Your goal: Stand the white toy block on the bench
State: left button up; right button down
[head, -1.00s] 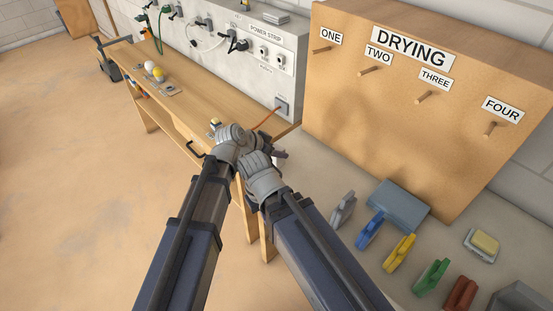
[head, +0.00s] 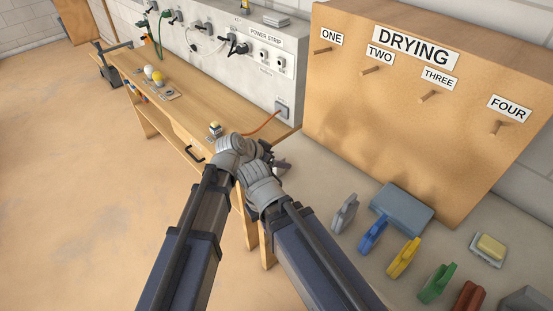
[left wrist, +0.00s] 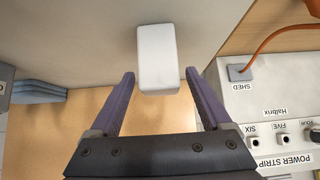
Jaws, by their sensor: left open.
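The white toy block (left wrist: 157,58) shows in the left wrist view on a grey surface (left wrist: 85,35), between and just beyond the fingertips. I cannot tell for sure whether it lies or stands. My left gripper (left wrist: 159,76) is open, with a purple finger on each side of the block and a gap to both. In the head view my left gripper (head: 280,166) is mostly behind my wrist, and the block is hidden there. A wooden bench (head: 195,103) runs along the wall at the left. My right gripper is not seen.
The drying board (head: 400,110) with pegs stands behind the grey surface. A blue-grey box (head: 402,207) and coloured clip-like pieces, including blue (head: 372,234) and yellow (head: 402,257), stand at the right. The power strip (head: 272,62) and an orange cable (head: 264,126) are near the bench.

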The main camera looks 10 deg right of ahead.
pick_arm(q)
jog(key=shift+r, duration=0.2)
jog(key=p+v, duration=0.9)
jog(key=v, duration=0.3)
jog(key=shift+a+f, duration=0.1)
